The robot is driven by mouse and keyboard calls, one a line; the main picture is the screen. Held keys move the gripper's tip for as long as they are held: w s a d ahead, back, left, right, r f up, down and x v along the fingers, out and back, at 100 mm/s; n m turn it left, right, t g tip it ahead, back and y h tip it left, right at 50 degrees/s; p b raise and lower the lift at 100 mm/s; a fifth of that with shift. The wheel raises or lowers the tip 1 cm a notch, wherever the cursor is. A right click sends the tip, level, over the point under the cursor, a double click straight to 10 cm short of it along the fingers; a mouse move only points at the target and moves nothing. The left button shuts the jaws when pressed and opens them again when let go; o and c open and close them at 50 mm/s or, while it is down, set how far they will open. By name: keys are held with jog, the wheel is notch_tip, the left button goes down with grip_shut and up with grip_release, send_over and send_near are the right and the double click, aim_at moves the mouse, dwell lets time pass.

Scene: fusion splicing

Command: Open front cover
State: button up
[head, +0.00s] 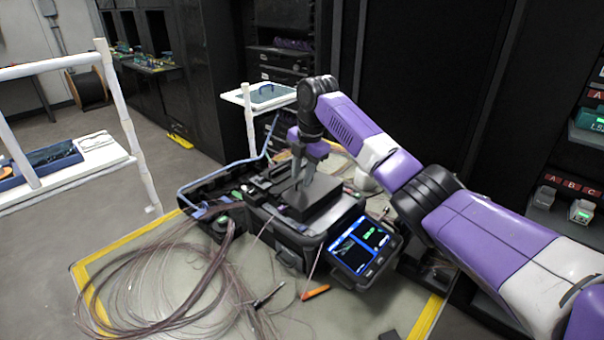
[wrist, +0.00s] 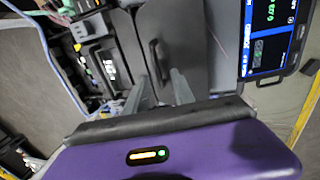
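The fusion splicer (head: 295,235) is a black boxy machine on the work table. Its dark grey cover (head: 312,203) stands as a raised block on top and looks closed. In the wrist view the cover (wrist: 185,30) shows as flat grey panels with a narrow dark handle or slot (wrist: 156,62). My gripper (head: 301,183) points down over the cover. In the wrist view the fingertips (wrist: 158,78) are close to the slot. Whether they touch the cover cannot be told.
The splicer's lit screen (head: 360,245) is on its front right. Coiled fibres (head: 165,285) cover the table's left side. An orange-handled tool (head: 316,292) lies in front. An open black case (head: 215,190) stands at the left. A white rail (head: 127,120) is further left.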

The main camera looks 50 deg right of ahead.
grip_shut()
dwell(1.3)
